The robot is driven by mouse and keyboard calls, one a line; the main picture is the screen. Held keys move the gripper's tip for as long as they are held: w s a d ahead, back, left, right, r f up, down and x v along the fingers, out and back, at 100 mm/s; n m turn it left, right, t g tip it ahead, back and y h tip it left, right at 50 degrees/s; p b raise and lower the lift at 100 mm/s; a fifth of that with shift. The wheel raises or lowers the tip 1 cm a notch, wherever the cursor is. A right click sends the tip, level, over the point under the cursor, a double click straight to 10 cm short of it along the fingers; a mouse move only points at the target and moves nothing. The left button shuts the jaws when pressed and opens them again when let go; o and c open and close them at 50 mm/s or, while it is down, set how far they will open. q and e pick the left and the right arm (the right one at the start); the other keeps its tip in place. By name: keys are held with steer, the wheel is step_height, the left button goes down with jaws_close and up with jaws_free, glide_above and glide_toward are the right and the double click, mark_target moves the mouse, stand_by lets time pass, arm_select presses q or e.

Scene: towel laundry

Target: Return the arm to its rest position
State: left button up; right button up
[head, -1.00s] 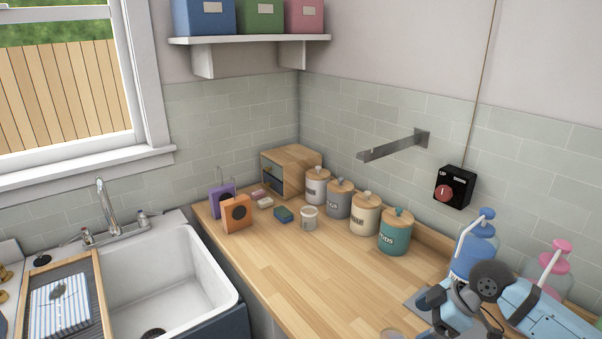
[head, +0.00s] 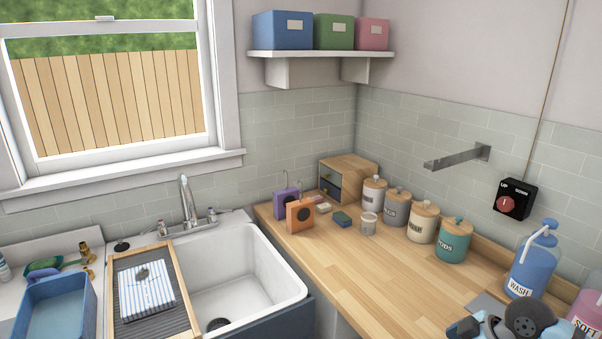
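Part of my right arm (head: 520,322) shows at the bottom right corner, in front of the blue wash bottle and low over the counter. Its gripper fingers cannot be made out. My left arm and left gripper are not in the picture. A folded blue-and-white striped towel (head: 147,290) lies on the dark ribbed board with a wooden frame (head: 119,263), left of the white sink (head: 279,266). A small dark object sits on top of the towel.
The wooden counter (head: 400,283) is clear in its middle. Several lidded canisters (head: 453,242) line its back, near a switch box (head: 511,199) and wall bracket (head: 459,159). A blue wash bottle (head: 532,262) stands right. A blue tub (head: 55,305) is at far left.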

steer(key=s+a+f+m+t+h+p, duration=0.1)
steer(key=s+a+f+m+t, duration=0.25)
steer(key=s+a+f, duration=0.35)
steer(key=s+a+f+m+t, duration=0.2)
steer(key=s+f+m, duration=0.2)
steer(key=f, duration=0.5)
steer(key=s+a+f+m+t+h, duration=0.1)
steer(key=s+f+m+t, duration=0.1)
steer(key=s, duration=0.6)
steer(key=shift+a+h, duration=0.3)
steer(key=shift+h, duration=0.1)
steer(key=shift+s+f, duration=0.1)
